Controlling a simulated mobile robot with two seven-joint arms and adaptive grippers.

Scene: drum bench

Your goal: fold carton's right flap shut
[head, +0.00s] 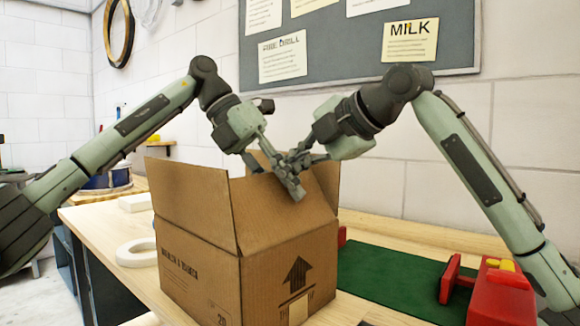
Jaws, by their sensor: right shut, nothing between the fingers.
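A brown cardboard carton (205,275) stands on the bench with one corner toward me. Its near-left flap (190,203) stands up. The flap above the arrow face (262,222) also stands raised, leaning outward, and another flap (326,181) stands up at the back right. My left gripper (291,186) reaches down over the carton's opening, its fingertips by the top of the flap above the arrow face. My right gripper (288,163) is shut and empty, just above and behind the left one. The fingers overlap, so the left jaw's opening and any contact are unclear.
A green mat (395,283) and a red clamp-like tool (497,293) lie right of the carton. A white ring (137,252) lies to its left, with a blue container (106,178) behind. A noticeboard (345,45) hangs on the wall behind.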

